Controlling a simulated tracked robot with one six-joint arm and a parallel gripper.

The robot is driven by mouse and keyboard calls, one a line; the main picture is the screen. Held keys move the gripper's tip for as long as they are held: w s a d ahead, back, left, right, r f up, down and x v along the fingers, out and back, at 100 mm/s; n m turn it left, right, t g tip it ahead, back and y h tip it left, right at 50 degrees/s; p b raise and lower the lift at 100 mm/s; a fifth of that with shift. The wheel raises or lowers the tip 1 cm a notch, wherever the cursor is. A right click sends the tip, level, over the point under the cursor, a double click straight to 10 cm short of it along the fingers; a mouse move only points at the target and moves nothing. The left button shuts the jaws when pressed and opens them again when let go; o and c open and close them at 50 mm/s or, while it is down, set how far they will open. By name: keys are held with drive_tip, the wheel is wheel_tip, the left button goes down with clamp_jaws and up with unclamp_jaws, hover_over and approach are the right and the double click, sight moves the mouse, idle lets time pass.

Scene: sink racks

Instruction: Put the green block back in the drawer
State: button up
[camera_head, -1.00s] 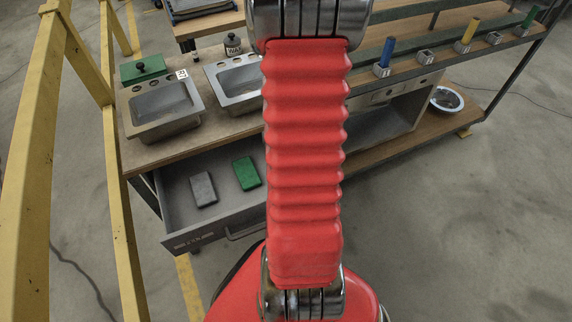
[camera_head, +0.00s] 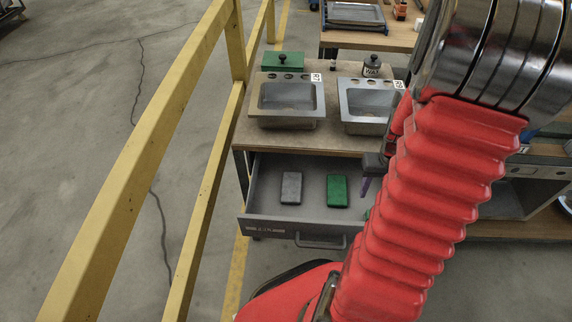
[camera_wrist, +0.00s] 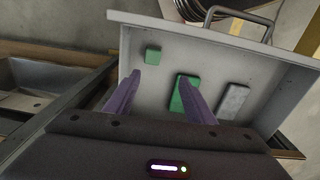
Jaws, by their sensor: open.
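The open grey drawer (camera_head: 262,215) holds a flat green block (camera_head: 337,190) and a flat grey block (camera_head: 291,187) lying side by side. In the wrist view, a smaller green cube-like block (camera_wrist: 153,55) appears to rest on the drawer floor, apart from the flat green block (camera_wrist: 178,98) and the grey block (camera_wrist: 233,101). In the head view only a sliver of that small block shows beside my arm. My gripper (camera_wrist: 160,78) is open and empty above the drawer, its purple fingers apart. One finger overlaps the flat green block in the picture.
Two sinks (camera_head: 287,118) are set in the counter above the drawer, with a green box with a black knob (camera_head: 283,61) behind. A yellow railing (camera_head: 203,165) stands left of the drawer. The drawer handle (camera_head: 320,243) projects at its front.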

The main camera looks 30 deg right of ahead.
drive_tip(key=w+a+r+n+t+h, duration=0.1)
drive_tip(key=w+a+r, duration=0.2)
drive_tip(key=a+r, duration=0.45)
drive_tip(key=w+a+r+n+t, duration=0.1)
drive_tip(key=w+a+r+n, duration=0.1)
drive_tip(key=w+a+r, duration=0.4)
drive_tip(key=s+a+r+n+t, duration=0.1)
drive_tip(key=s+a+r, duration=0.2)
drive_tip(key=a+r, duration=0.3)
drive_tip(key=s+a+r+n+t+y, duration=0.1)
drive_tip(key=s+a+r, duration=0.3)
drive_tip(key=a, duration=0.6)
wheel_tip(320, 180, up, 2)
drive_tip(key=shift+a+r+n+t, duration=0.2)
drive_tip(key=shift+n+t, duration=0.2)
drive_tip(key=shift+t, duration=0.3)
drive_tip(key=shift+s, duration=0.1)
drive_tip(key=shift+c, duration=0.3)
